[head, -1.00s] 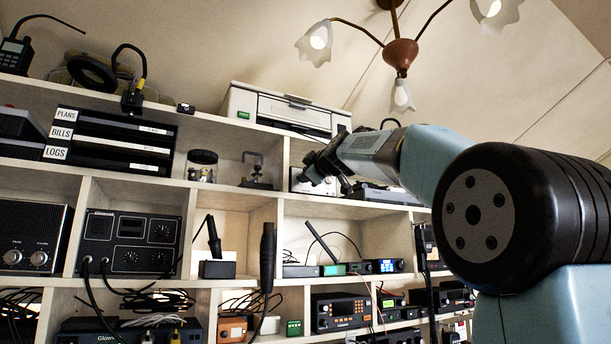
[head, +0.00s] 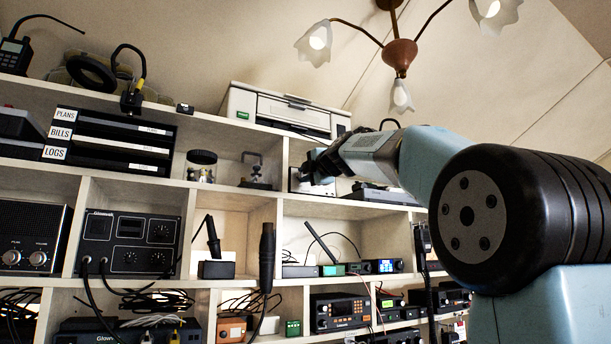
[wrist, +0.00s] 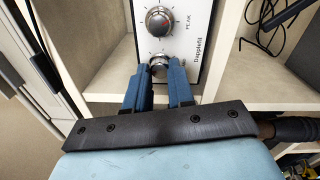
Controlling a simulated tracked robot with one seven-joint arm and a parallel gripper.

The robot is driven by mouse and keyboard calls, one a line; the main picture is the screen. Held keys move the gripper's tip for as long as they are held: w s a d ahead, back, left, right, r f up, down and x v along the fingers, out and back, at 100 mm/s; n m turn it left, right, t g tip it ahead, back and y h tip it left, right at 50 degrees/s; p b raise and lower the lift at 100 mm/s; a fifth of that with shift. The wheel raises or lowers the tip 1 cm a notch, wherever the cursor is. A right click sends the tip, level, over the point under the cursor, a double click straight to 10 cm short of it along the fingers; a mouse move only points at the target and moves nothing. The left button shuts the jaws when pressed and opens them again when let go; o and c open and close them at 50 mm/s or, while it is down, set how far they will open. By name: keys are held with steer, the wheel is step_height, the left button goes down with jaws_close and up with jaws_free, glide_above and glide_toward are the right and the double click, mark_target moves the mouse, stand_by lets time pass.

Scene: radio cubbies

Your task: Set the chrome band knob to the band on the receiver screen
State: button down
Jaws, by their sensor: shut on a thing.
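My gripper (wrist: 159,73) has its two blue fingers shut on a small chrome knob (wrist: 158,64) on a white panel (wrist: 197,38). The lower knob's pointer and markings are hidden between the fingers. In the head view my gripper (head: 316,172) is at the white-fronted unit (head: 298,182) in an upper cubby and covers much of its face. A receiver with a lit screen (head: 387,266) stands in the cubby below; its text is too small to read.
Cubby boards (wrist: 265,95) lie close beside and below the panel. Black cables (wrist: 262,25) hang in the cubby to the right. A printer (head: 285,110) sits on top of the shelves.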

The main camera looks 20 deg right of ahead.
steer(key=shift+w+a+f+n, duration=0.15)
steer(key=shift+f+n, duration=0.15)
steer(key=shift+f, duration=0.05)
steer(key=c, duration=1.1)
jaws_free()
steer(key=shift+o, duration=0.7)
steer(key=shift+r, duration=0.2)
steer(key=v, duration=1.3)
steer(key=shift+s+d, duration=0.2)
steer(key=shift+s, duration=0.2)
